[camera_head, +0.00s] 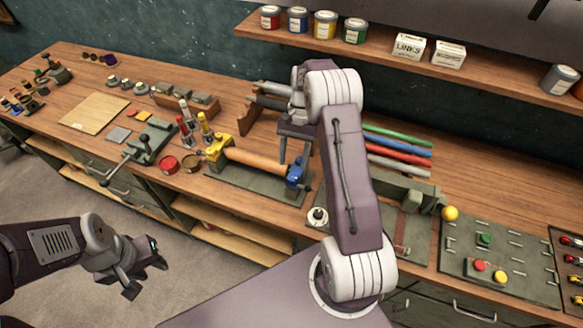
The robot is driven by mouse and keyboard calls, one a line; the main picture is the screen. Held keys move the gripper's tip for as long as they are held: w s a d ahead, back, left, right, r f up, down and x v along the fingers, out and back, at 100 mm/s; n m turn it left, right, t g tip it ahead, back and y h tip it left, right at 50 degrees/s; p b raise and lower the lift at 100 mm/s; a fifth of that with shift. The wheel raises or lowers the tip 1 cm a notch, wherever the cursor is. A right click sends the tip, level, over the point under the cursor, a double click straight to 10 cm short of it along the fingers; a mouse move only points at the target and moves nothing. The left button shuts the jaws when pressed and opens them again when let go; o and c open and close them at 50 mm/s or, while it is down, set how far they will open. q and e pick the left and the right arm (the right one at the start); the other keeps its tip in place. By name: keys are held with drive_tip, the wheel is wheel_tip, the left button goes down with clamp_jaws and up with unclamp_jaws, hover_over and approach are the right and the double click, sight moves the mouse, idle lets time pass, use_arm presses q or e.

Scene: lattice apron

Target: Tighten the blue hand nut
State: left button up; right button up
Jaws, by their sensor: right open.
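The blue hand nut (295,174) sits at the right end of a wooden roller (255,163) on a dark green fixture base (250,186) on the bench. A yellow clamp piece (217,147) is at the roller's left end. My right gripper (293,161) is open and points down, just above and beside the blue nut. Its fingers overlap the nut's upper edge in the picture; I cannot tell if they touch it. My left gripper (147,275) is open and empty, low at the left, in front of the bench and away from the nut.
Coloured rods (400,145) lie behind my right arm. A green panel with buttons (500,262) is at the right. A shelf (470,70) with tins and boxes runs above.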

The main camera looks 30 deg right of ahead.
sight(293, 176)
drive_tip(key=x, duration=0.2)
drive_tip(key=p+x, duration=0.1)
drive_tip(key=x, duration=0.1)
drive_tip(key=shift+d+f, duration=0.15)
drive_tip(key=shift+d, duration=0.25)
drive_tip(key=shift+s+a+f, duration=0.1)
drive_tip(key=shift+f, duration=0.15)
drive_tip(key=shift+a, duration=0.25)
drive_tip(key=shift+d, duration=0.1)
clamp_jaws()
drive_tip(key=m+t, duration=0.1)
drive_tip(key=m, duration=0.2)
drive_tip(key=shift+s+d+y, duration=0.1)
drive_tip(key=shift+y, duration=0.2)
use_arm(q)
drive_tip(key=shift+d+r, duration=0.3)
drive_tip(key=shift+r, duration=0.65)
use_arm(e)
unclamp_jaws()
use_arm(q)
wheel_tip(293, 176, down, 2)
drive_tip(key=shift+f+b, duration=0.25)
drive_tip(key=shift+b, duration=0.85)
use_arm(e)
drive_tip(key=v, duration=0.9)
